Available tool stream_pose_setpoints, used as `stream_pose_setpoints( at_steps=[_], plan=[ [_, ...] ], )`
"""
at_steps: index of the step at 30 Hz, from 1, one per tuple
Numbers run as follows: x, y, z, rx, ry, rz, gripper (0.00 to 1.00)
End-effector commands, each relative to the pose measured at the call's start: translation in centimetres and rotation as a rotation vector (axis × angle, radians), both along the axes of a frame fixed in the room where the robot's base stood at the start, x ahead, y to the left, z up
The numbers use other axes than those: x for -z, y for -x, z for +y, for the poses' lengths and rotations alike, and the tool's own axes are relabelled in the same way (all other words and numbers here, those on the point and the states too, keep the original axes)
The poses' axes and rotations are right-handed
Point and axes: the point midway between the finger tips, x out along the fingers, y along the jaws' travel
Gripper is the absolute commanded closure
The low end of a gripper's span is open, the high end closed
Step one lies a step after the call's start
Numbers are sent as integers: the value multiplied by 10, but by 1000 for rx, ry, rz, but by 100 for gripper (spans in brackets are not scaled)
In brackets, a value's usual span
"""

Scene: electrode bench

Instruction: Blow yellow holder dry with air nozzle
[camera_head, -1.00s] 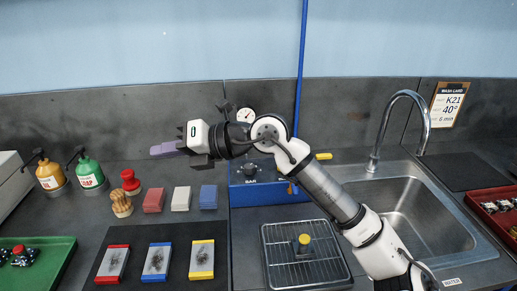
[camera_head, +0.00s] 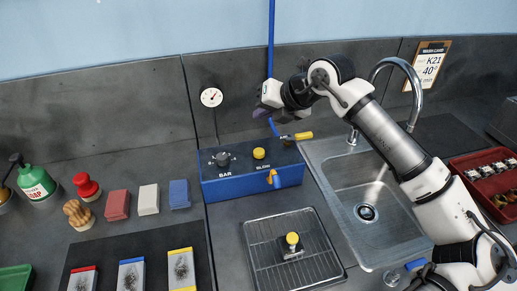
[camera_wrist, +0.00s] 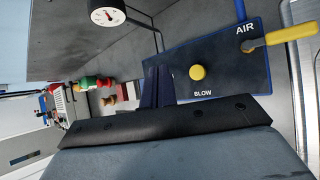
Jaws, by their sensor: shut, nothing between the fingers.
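The yellow holder (camera_head: 291,246), a small dark block with a yellow knob on top, stands on the wire rack (camera_head: 258,258) left of the sink.
The box carries a black BAR knob (camera_head: 222,160), a yellow BLOW button (camera_head: 258,153) and a small yellow-orange fitting (camera_head: 274,179). A gauge (camera_head: 211,97) is behind. The sink (camera_head: 362,205) and tap are right; sponges (camera_head: 149,199) and soap (camera_head: 36,182) are left.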

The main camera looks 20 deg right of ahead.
Motion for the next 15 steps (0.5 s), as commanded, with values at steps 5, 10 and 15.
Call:
stream_pose_setpoints(
  at_steps=[5, 10, 15],
  plan=[
    [3, 0, 1, -1, -2, -1, 100],
    [14, 0, 0, -1, -2, -1, 100],
    [35, 0, 1, -2, -2, 0, 100]
  ],
)
